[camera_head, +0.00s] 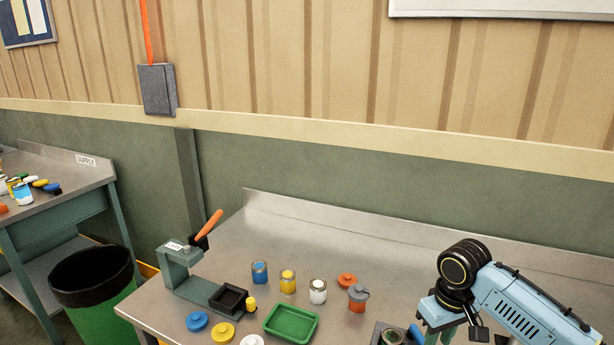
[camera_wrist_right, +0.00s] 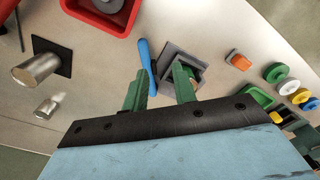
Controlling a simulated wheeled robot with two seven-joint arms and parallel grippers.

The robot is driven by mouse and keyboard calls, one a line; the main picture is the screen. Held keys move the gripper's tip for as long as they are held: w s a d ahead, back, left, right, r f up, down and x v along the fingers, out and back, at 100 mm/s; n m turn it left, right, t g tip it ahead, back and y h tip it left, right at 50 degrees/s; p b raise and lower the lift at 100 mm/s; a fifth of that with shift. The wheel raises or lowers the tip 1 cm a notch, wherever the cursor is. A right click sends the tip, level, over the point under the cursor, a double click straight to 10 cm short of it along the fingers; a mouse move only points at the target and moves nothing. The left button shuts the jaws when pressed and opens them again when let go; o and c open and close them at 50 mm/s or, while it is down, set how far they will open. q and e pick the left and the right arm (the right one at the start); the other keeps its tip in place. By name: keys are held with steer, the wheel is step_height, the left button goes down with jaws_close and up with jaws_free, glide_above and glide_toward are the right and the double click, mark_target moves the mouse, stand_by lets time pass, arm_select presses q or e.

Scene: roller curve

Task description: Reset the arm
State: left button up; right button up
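My right arm (camera_head: 520,300) is light blue and comes in from the right over the metal workbench in the head view. Its right gripper (camera_wrist_right: 159,78) shows two green fingers spread apart in the right wrist view, with nothing visibly held between them. A grey square holder (camera_wrist_right: 172,53) lies below and beyond the fingers. A blue handle (camera_wrist_right: 144,55) lies beside the holder, close to the left-hand finger; I cannot tell if they touch. The blue handle also shows in the head view (camera_head: 416,333). My left gripper is not in view.
On the workbench (camera_head: 330,235) stand blue, yellow and white paint jars (camera_head: 288,281), loose lids (camera_head: 197,321), a green tray (camera_head: 310,325) and a lever press (camera_head: 178,262). A red tray (camera_wrist_right: 70,15) and metal cylinders (camera_wrist_right: 38,72) show in the wrist view. The bench's back is clear.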

steer(key=s+a+f+n+t+y, duration=0.2)
steer(key=s+a+f, duration=0.6)
steer(key=s+a, duration=0.4)
steer(key=s+d+r+m+t+h, duration=0.1)
steer(key=s+d+m, duration=0.1)
steer(key=s, duration=0.6)
steer(key=s+d+r+m+h, duration=0.1)
steer(key=s+d, duration=0.2)
steer(key=s, duration=0.4)
step_height(320, 180, down, 29)
steer(key=b, duration=0.6)
steer(key=s+d+f+g+b, duration=0.2)
steer(key=s+f+b, duration=0.3)
steer(key=s+f, duration=1.3)
step_height(320, 180, down, 4)
steer(key=shift+d+r+n, duration=0.1)
steer(key=shift+d+n, duration=0.2)
